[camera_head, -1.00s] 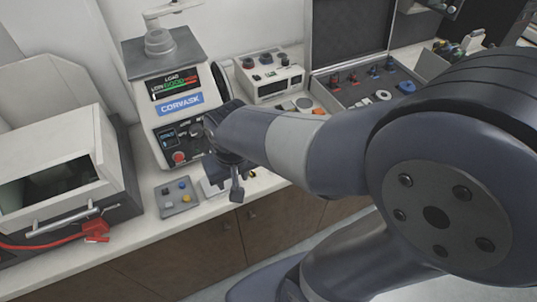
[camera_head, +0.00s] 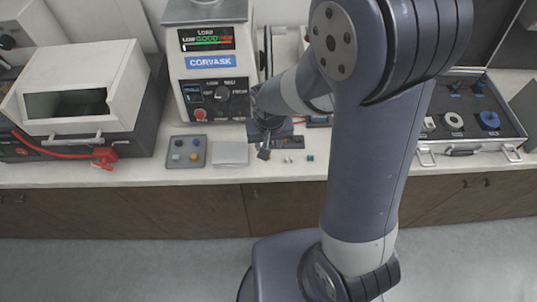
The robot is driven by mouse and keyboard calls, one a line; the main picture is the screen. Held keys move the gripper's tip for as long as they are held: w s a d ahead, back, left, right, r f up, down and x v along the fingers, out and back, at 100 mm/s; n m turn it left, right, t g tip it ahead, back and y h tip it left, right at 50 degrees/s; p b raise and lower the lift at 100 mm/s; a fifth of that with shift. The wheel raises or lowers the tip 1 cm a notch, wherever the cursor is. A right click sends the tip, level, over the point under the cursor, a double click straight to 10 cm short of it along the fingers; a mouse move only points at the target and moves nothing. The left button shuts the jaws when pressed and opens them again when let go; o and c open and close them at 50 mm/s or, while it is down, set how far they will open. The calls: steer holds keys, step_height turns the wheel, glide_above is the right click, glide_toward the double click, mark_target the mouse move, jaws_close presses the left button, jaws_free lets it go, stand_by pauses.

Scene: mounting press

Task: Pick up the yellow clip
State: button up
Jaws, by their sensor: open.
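I cannot make out the yellow clip for certain; small yellow spots show on the grey pad and the dark strip, too small to identify. My gripper (camera_head: 266,150) is at the counter's front, right of a pale flat plate (camera_head: 231,153), pointing down. It is open, with nothing seen between its fingers. A dark strip (camera_head: 291,142) lies just right of and behind it, partly hidden by it. Small pale pieces (camera_head: 287,159) and a green piece (camera_head: 310,157) lie in front of the strip. My arm hides the counter behind and to the right.
A grey pad (camera_head: 187,162) with coloured knobs lies left of the plate. The Corvask press (camera_head: 211,75) stands behind. A white-lidded box (camera_head: 85,85) with a red cable (camera_head: 50,150) is at the left. An open case (camera_head: 470,145) is at the right.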

steer(key=shift+w+a+f+p, duration=0.15)
steer(key=shift+f+p, duration=0.15)
steer(key=shift+f, duration=1.2)
steer(key=shift+w+f+p, duration=0.1)
steer(key=shift+f+p, duration=0.2)
steer(key=shift+f, duration=1.2)
jaws_close()
